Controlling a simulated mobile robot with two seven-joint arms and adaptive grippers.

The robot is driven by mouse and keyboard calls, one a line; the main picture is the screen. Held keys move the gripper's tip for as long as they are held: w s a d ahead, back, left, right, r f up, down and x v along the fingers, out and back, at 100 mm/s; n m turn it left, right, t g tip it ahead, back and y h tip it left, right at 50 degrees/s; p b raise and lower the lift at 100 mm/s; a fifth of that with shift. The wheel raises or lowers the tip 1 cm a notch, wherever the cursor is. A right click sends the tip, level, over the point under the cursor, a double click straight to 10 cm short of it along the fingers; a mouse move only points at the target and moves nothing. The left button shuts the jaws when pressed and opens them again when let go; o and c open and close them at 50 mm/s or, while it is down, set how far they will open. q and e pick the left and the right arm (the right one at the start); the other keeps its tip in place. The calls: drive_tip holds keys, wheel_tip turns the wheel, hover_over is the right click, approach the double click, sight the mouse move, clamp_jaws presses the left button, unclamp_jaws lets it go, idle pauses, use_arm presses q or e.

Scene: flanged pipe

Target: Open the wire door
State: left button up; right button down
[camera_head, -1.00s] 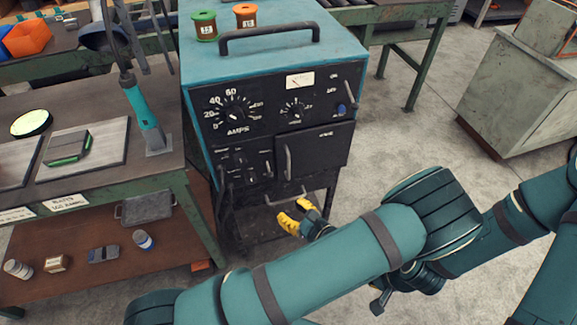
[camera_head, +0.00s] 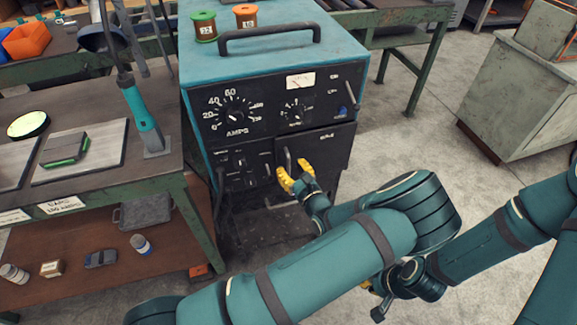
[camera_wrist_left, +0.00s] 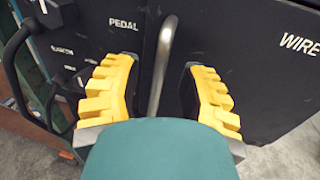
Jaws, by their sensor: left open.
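The wire door (camera_head: 326,146) is a dark panel on the front of the teal welding machine (camera_head: 270,115), and it looks shut. Its upright bar handle (camera_head: 287,157) is on the door's left side. My left gripper (camera_head: 294,175), with yellow fingers, is open at the lower part of the handle. In the left wrist view, the handle (camera_wrist_left: 162,60) stands between the spread fingers, with a gap on each side. The "WIRE" label (camera_wrist_left: 299,44) is at right.
A workbench (camera_head: 110,185) with a lower shelf stands close on the left. Two wire spools (camera_head: 204,27) sit on the machine's top. A grey cabinet (camera_head: 530,100) stands at right. Bare floor lies between it and the machine.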

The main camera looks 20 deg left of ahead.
use_arm(q)
drive_tip(key=shift+x, duration=0.9)
clamp_jaws()
